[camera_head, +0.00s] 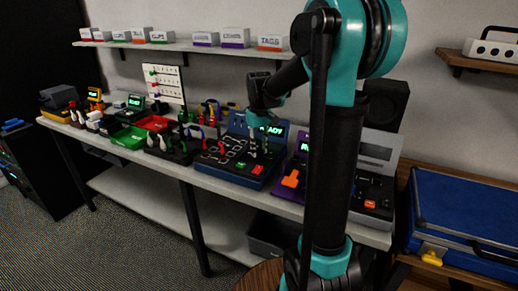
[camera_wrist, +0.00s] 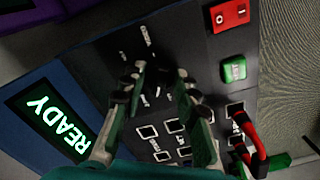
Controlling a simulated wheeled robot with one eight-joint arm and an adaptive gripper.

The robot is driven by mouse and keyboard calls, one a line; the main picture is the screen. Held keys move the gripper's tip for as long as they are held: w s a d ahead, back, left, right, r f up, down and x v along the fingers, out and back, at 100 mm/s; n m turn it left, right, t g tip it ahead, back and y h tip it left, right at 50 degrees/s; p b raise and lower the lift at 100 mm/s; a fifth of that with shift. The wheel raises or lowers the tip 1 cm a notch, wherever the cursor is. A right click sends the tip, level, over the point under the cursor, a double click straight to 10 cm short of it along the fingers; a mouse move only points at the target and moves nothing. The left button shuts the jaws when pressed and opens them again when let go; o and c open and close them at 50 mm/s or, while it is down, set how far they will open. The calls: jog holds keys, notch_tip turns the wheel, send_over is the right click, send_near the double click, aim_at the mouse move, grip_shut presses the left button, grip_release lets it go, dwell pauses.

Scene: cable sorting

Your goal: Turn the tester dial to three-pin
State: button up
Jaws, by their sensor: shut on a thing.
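The tester (camera_head: 242,172) is a blue case with a sloped dark panel, standing on the long table. Its screen (camera_wrist: 54,122) reads READY in the wrist view. My gripper (camera_head: 260,148) is over the right part of the panel, reaching down to it. In the wrist view the fingers of my gripper (camera_wrist: 160,82) stand on either side of the dark dial, closed on it. The dial is mostly hidden and blends with the black panel. Small white labels lie around it, too blurred to read, so I cannot tell which setting it points to.
On the panel are a red rocker switch (camera_wrist: 230,14), a green button (camera_wrist: 233,69) and several white-outlined sockets (camera_wrist: 148,132). A red cable (camera_wrist: 249,150) lies close to the sockets. A purple device (camera_head: 287,186) stands right of the tester. Coloured trays (camera_head: 128,137) stand to the left.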

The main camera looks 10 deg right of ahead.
aim_at(259, 148)
jog(key=shift+m, duration=1.1)
jog(key=o, duration=1.2)
jog(key=shift+c, duration=0.2)
notch_tip(259, 148, up, 12)
